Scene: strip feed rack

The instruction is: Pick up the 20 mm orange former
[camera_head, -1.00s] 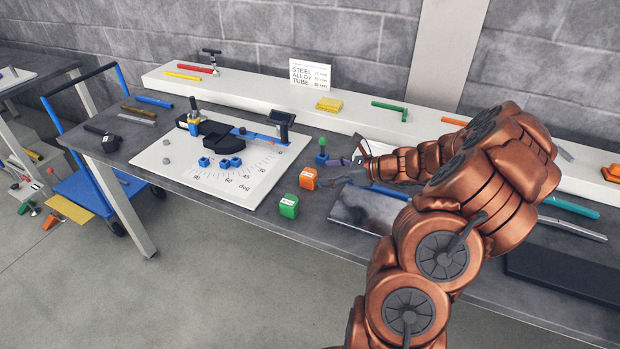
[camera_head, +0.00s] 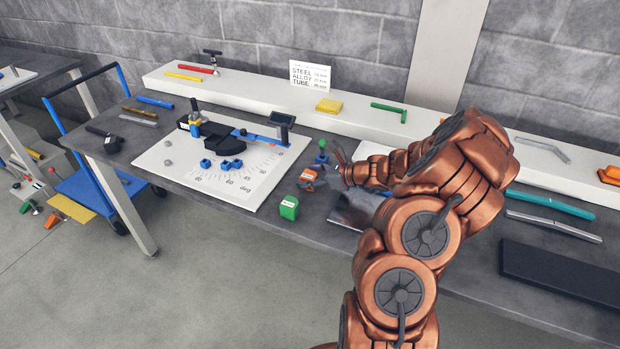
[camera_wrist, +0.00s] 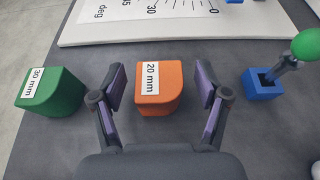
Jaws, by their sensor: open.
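The orange former (camera_wrist: 167,92), a block labelled "20 mm", stands on the dark bench top. In the wrist view it lies between the two spread fingers of my gripper (camera_wrist: 160,92), with a gap on each side. My gripper is open and empty. In the head view the orange former (camera_head: 308,176) is partly covered by my gripper (camera_head: 318,174), which reaches in from the right. A green former (camera_wrist: 50,90) labelled "30 mm" stands to the left in the wrist view; it also shows in the head view (camera_head: 289,208).
A blue block with a green-knobbed pin (camera_wrist: 264,84) stands close to the right finger. The white bending board (camera_head: 180,165) with its degree scale lies beyond the formers. A black mat (camera_head: 560,275) lies at the right of the bench.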

